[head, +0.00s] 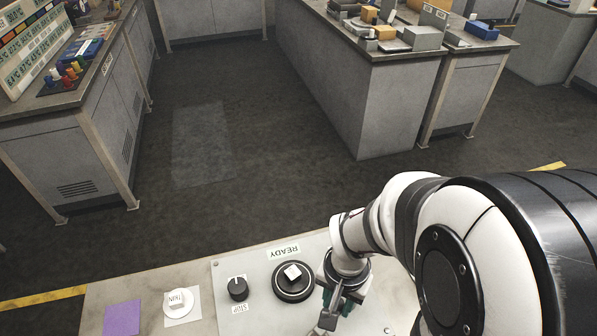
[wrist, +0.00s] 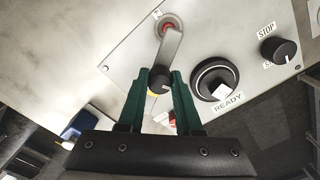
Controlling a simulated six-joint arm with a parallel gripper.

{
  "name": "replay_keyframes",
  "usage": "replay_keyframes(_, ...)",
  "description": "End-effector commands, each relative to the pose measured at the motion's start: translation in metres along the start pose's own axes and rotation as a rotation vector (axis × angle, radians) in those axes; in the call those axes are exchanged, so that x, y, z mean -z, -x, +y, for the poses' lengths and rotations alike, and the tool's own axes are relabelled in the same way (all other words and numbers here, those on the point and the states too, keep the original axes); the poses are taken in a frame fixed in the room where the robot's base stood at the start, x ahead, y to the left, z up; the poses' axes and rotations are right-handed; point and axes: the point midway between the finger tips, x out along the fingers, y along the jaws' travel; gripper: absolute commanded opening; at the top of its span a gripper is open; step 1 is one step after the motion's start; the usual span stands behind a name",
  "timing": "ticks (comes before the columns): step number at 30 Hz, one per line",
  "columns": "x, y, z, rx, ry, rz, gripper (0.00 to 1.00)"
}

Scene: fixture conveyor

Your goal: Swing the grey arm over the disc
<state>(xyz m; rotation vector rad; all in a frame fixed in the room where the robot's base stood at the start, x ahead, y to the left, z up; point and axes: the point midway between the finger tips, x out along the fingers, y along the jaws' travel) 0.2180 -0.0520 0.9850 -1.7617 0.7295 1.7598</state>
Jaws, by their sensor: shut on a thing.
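The grey arm (wrist: 172,48) is a flat bar on the pale panel. In the wrist view its far end lies by a small red round part (wrist: 168,27), and a black knob (wrist: 160,80) stands on its near end. My gripper (wrist: 160,86) has its green fingers shut on this knob, one on each side. The black disc (head: 293,294) with a white block on top sits beside the "READY" label; it also shows in the wrist view (wrist: 205,90), right of the fingers. The grey arm points away from the disc. In the head view my gripper (head: 342,302) partly hides the bar.
A black dial (head: 238,289) marked "STOP" is left of the disc. A white round piece (head: 178,300) and a purple square (head: 122,318) lie further left on the bench. Other benches with blocks and pegs stand across the dark floor.

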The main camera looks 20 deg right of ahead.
Motion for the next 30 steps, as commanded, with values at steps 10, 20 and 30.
replay_keyframes(10, 0.001, 0.001, -0.001, 0.001, -0.018, 0.001, 0.0)
replay_keyframes(20, 0.004, 0.0, -0.012, 0.001, -0.196, -0.001, 0.0)
replay_keyframes(30, 0.015, 0.0, -0.028, 0.001, -0.516, -0.002, 0.0)
